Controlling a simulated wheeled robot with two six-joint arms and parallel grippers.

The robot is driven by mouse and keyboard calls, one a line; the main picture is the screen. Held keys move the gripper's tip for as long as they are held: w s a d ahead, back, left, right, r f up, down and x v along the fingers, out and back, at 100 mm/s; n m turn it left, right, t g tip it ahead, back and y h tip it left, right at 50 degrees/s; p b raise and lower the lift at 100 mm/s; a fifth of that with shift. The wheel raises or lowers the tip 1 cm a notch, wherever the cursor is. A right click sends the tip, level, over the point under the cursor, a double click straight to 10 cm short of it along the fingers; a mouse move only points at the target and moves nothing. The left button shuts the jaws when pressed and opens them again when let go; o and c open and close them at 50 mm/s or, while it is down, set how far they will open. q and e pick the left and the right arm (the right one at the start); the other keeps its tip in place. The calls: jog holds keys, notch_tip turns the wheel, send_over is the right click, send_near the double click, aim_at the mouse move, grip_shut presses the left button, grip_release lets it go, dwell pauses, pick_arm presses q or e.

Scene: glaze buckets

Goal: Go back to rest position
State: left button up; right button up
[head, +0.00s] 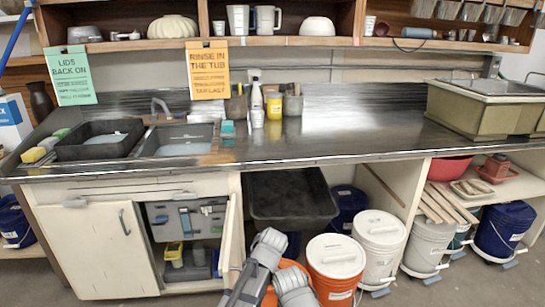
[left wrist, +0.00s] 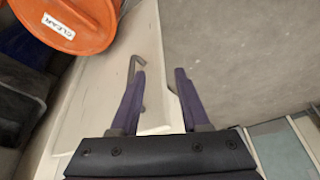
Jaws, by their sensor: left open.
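My left gripper (left wrist: 160,72) is open and empty in the left wrist view. Its two dark purple fingers stand apart in front of a cream cabinet door (left wrist: 78,110) with a metal handle. An orange bucket (left wrist: 70,22) with a label that seems to read "CLEAR" is at the upper left of that view, apart from the fingers. In the head view, grey links of my arm show at the bottom centre, partly hiding an orange object behind them. No gripper fingers can be made out there, and my right gripper is not seen.
An orange bucket with a white lid (head: 337,257) and a white bucket (head: 379,240) stand on the floor before the steel counter (head: 330,130). A cabinet door (head: 230,235) hangs open left of my arm. Bare floor (left wrist: 235,60) lies right of the gripper.

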pick_arm(q)
jog(key=s+a+f+m+h, duration=0.2)
jog(key=s+a+m+h, duration=0.2)
jog(key=s+a+m, duration=0.7)
jog(key=s+d+m+g+y, duration=0.1)
jog(key=s+d+m, duration=0.15)
jog(key=d, duration=0.35)
jog(key=s+d+m+g, duration=0.1)
jog(key=s+d+m, duration=0.15)
jog(key=d, duration=0.35)
notch_tip(320, 180, up, 17)
jog(key=p, duration=1.6)
jog(key=shift+d+m, duration=0.15)
jog(key=shift+m, duration=0.15)
jog(key=shift+f, duration=0.15)
jog(key=shift+w, duration=0.1)
